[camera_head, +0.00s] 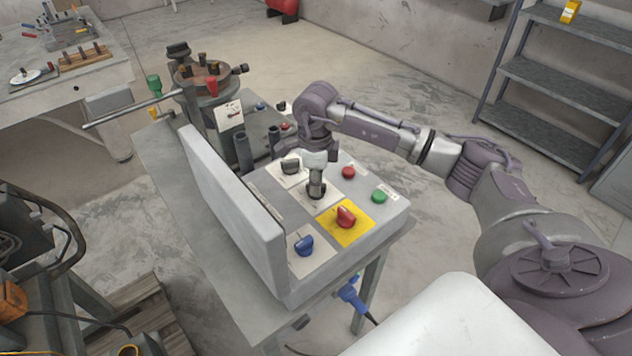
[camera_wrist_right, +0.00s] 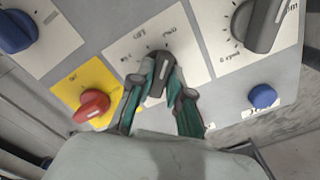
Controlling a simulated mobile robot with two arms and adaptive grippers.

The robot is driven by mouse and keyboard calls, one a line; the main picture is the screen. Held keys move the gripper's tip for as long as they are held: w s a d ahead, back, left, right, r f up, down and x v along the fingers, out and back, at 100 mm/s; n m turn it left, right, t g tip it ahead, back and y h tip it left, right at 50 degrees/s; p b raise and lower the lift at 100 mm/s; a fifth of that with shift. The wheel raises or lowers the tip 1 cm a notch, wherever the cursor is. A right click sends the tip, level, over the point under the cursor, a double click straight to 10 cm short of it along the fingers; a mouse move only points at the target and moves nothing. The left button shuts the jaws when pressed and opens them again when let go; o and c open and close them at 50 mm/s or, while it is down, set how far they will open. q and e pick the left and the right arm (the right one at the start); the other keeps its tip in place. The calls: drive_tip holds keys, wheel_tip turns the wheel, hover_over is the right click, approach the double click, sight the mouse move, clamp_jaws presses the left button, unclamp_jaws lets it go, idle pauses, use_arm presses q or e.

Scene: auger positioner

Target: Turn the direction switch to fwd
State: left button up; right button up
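The switch in my right gripper is a dark grey knob (camera_wrist_right: 158,72) on a white plate (camera_wrist_right: 122,53) of the grey control panel. In the wrist view its small labels are too blurred to read surely. My right gripper (camera_head: 317,191) comes down onto this plate in the head view. In the wrist view the teal-padded fingers of the right gripper (camera_wrist_right: 161,85) lie close against both sides of the knob and appear shut on it. The gripper hides the knob in the head view. My left gripper is in neither view.
Beside it are a red knob (camera_head: 346,216) on a yellow plate, a blue knob (camera_head: 303,246) and another grey knob (camera_head: 290,166). Red (camera_head: 348,172) and green (camera_head: 379,196) buttons sit along the panel's right side. A tall grey plate (camera_head: 228,200) stands along its left.

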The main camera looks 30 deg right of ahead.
drive_tip(key=o, duration=0.4)
drive_tip(key=shift+c, duration=0.2)
wheel_tip(320, 180, up, 12)
idle(0.6)
